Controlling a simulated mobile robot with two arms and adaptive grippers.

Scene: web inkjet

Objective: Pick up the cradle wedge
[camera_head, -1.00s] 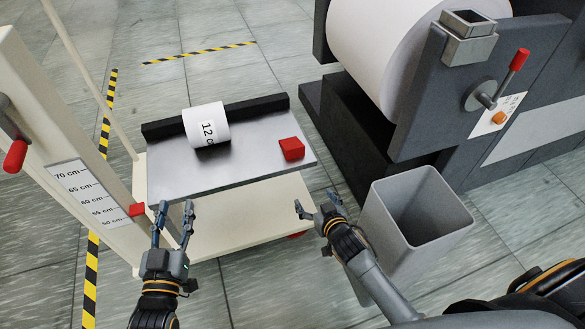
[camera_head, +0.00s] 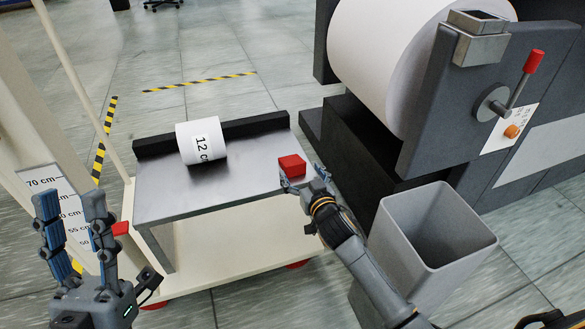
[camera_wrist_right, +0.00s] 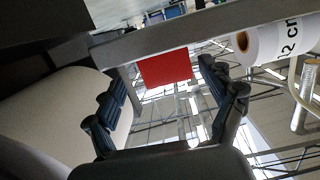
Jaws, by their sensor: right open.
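The cradle wedge is a small red block (camera_head: 291,165) at the right end of the grey metal cradle table (camera_head: 210,195). My right gripper (camera_head: 301,179) is at the table's near right edge, beside the wedge, and partly overlaps it in the head view. In the right wrist view the red wedge (camera_wrist_right: 165,69) shows between and beyond the spread fingers (camera_wrist_right: 165,100). I cannot tell whether a finger touches it. My left gripper (camera_head: 72,205) is open and empty at the lower left, apart from the table.
A white roll marked 12 cm (camera_head: 200,142) lies on the table against a black back bar (camera_head: 255,124). A grey bin (camera_head: 428,235) stands right of my right arm. The press with a large paper roll (camera_head: 385,55) is behind it. A scale post (camera_head: 50,190) stands left.

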